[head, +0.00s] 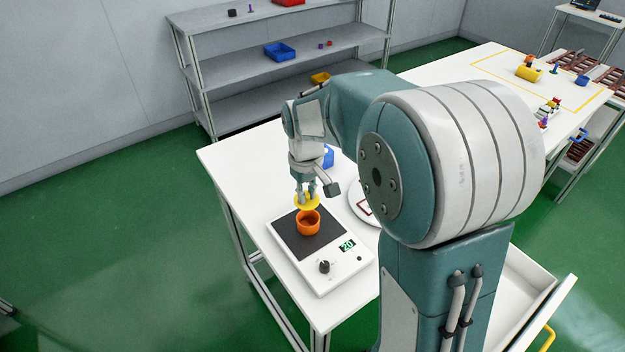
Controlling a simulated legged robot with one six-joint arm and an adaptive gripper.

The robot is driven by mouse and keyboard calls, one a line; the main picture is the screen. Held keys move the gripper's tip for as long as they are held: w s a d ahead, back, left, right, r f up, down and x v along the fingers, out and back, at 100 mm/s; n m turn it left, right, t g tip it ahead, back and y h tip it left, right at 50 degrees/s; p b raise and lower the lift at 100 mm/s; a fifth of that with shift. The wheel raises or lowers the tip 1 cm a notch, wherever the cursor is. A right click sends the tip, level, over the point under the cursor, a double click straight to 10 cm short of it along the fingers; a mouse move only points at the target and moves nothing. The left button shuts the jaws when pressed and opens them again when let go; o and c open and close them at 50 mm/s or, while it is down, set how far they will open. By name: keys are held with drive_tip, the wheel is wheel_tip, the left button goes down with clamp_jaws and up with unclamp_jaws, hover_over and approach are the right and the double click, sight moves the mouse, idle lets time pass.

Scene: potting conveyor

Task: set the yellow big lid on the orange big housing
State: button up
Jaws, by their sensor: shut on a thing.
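The orange big housing (308,224) is an open round cup standing upright on the dark plate of a white scale. The yellow big lid (306,204) is a round disc just above and slightly behind the housing's rim in the head view. My gripper (305,194) is pointed down and shut on the yellow lid. The lid overlaps the housing's far rim in the picture, and the dark inside of the housing still shows below it. I cannot tell whether the lid touches the rim.
The white scale (337,273) has a green display and a black knob. A white round plate (355,203) is right of it, partly behind my arm. A blue object (328,157) stands behind my gripper. A grey shelf (236,95) with bins stands at the back. The table's left part is clear.

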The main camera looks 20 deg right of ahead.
sight(306, 206)
drive_tip(key=shift+s+a, duration=0.1)
drive_tip(key=shift+a, duration=0.4)
drive_tip(key=shift+d+f, duration=0.3)
drive_tip(key=shift+d, duration=0.3)
drive_tip(key=shift+d+f, duration=0.3)
drive_tip(key=shift+f, duration=0.3)
drive_tip(key=shift+a+f, duration=0.3)
drive_tip(key=shift+f, duration=0.25)
drive_tip(key=shift+a+f, duration=0.3)
drive_tip(key=shift+f, duration=0.45)
drive_tip(key=shift+d+f, duration=0.3)
drive_tip(key=shift+d, duration=0.1)
drive_tip(key=shift+a, duration=0.3)
drive_tip(key=shift+s+d, duration=0.1)
drive_tip(key=shift+d, duration=0.15)
drive_tip(key=shift+a, duration=0.15)
